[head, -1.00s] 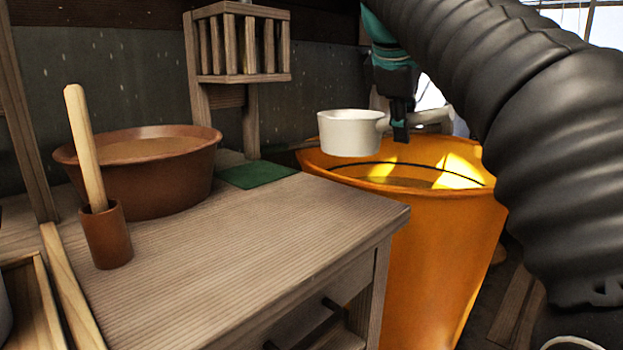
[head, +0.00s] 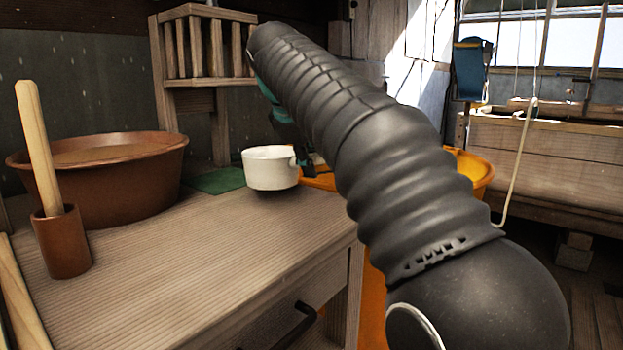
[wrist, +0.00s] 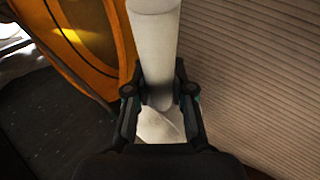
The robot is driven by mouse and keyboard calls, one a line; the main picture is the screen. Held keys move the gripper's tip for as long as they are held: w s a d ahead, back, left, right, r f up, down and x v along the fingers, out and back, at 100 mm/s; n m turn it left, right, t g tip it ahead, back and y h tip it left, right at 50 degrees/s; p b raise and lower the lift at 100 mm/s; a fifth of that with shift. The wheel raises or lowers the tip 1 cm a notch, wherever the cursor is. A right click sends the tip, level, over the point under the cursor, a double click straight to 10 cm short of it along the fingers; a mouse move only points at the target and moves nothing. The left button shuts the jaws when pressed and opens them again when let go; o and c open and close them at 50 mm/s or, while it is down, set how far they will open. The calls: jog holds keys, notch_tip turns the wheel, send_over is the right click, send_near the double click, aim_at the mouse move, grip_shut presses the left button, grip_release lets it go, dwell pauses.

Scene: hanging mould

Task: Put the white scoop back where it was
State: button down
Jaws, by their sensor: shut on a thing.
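The white scoop (head: 270,168) is upright at the far right part of the wooden table (head: 200,250), to the right of the green mat (head: 216,181). It looks a little above the tabletop, with a dark shadow under it. My gripper (head: 308,166) is at the scoop's right side, mostly hidden behind my arm. In the wrist view my gripper (wrist: 160,98) is shut on the scoop's pale handle (wrist: 155,45). The scoop's bowl is out of clear sight there.
A brown bowl (head: 110,185) stands at the left, behind a brown cup (head: 62,245) holding a wooden stick. A slatted wooden rack (head: 205,55) stands behind the mat. The orange bucket (head: 470,170) is right of the table, partly behind my arm. The front tabletop is clear.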

jog(key=shift+f+b, duration=0.4)
jog(key=shift+f, duration=1)
jog(key=c, duration=1)
grip_release()
jog(key=p+v, duration=0.4)
jog(key=v, duration=0.8)
jog(key=shift+p, duration=0.35)
